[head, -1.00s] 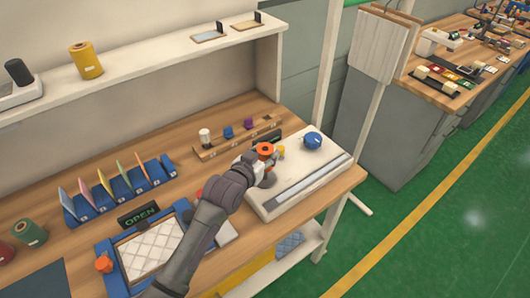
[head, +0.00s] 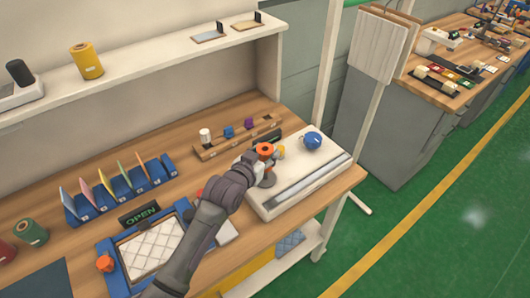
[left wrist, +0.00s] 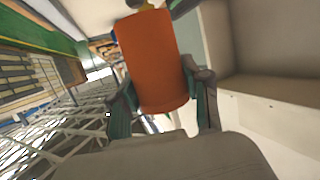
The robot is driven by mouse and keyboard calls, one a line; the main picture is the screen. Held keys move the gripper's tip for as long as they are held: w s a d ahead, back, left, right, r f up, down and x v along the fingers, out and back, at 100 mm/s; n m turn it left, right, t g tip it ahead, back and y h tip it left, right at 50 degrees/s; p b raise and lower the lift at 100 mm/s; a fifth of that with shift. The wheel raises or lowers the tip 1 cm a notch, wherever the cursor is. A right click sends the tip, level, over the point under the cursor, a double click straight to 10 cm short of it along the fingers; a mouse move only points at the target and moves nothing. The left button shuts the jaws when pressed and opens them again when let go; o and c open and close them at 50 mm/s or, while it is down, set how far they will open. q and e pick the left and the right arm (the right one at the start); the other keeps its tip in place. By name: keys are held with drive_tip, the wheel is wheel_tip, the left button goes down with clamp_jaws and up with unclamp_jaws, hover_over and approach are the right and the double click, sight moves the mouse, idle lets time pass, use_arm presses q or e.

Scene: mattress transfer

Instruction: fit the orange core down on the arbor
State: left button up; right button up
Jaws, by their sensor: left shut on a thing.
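A small yellow part (head: 281,152) is beside the core. The arbor itself cannot be made out, and the core's underside is hidden. My right gripper is not in view.
A blue round knob (head: 312,140) stands on the plate right of the core. Behind is a wooden rack (head: 217,146) with small pieces. A blue-framed tray (head: 110,271), an OPEN sign (head: 139,214) and a file holder (head: 120,188) stand to the left.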

use_arm(q)
drive_tip(key=shift+p, duration=0.4)
idle(0.5)
drive_tip(key=shift+f+b, duration=1.9)
drive_tip(key=shift+f, duration=0.95)
drive_tip(key=o, duration=1.2)
drive_tip(key=shift+o, duration=0.2)
drive_tip(key=v, duration=1.2)
drive_tip(key=shift+s, duration=0.1)
